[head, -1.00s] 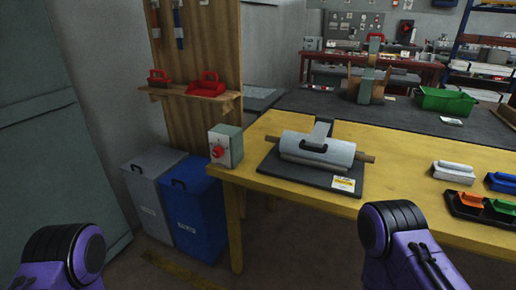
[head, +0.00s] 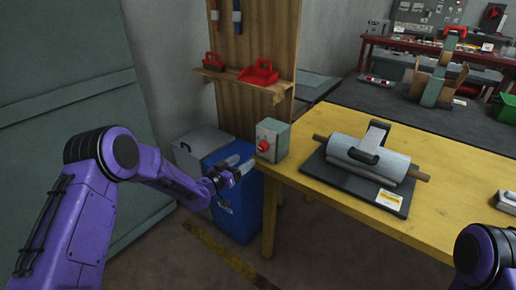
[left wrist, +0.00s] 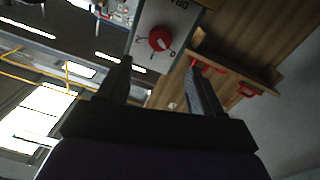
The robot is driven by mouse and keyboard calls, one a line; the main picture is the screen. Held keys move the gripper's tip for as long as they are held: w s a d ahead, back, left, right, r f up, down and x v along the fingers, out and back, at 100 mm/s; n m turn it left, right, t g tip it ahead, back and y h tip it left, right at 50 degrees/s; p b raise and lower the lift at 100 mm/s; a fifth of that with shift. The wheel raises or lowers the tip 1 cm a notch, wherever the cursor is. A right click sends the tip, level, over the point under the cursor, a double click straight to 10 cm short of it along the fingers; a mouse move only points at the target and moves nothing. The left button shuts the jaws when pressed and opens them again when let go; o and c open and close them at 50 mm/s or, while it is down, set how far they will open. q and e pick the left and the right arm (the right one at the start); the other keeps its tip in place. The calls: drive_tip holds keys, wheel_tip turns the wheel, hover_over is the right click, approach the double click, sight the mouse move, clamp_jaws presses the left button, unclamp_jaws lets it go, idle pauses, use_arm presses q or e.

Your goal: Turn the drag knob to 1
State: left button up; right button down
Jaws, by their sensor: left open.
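The red drag knob (head: 263,146) sits on the front of a grey-green box (head: 276,138) at the near left corner of the yellow table. In the left wrist view the knob (left wrist: 162,38) shows on a pale face with small marks that I cannot read surely. My left gripper (head: 240,163) is open and empty, just left of and slightly below the box, apart from the knob. In the left wrist view its two fingers (left wrist: 157,72) stand apart, with the knob beyond and between them. My right gripper is out of view.
The yellow table (head: 450,160) holds a roller on a dark base (head: 345,180), right of the box. A blue bin (head: 235,215) and a grey bin (head: 192,150) stand below and behind my left gripper. A wooden panel with a shelf (head: 240,85) rises behind the box.

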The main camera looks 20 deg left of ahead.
sight(261, 149)
use_arm(q)
drive_tip(key=p+x, duration=0.1)
drive_tip(key=x, duration=0.8)
drive_tip(key=shift+w+d+f, duration=0.2)
drive_tip(key=c, duration=1.1)
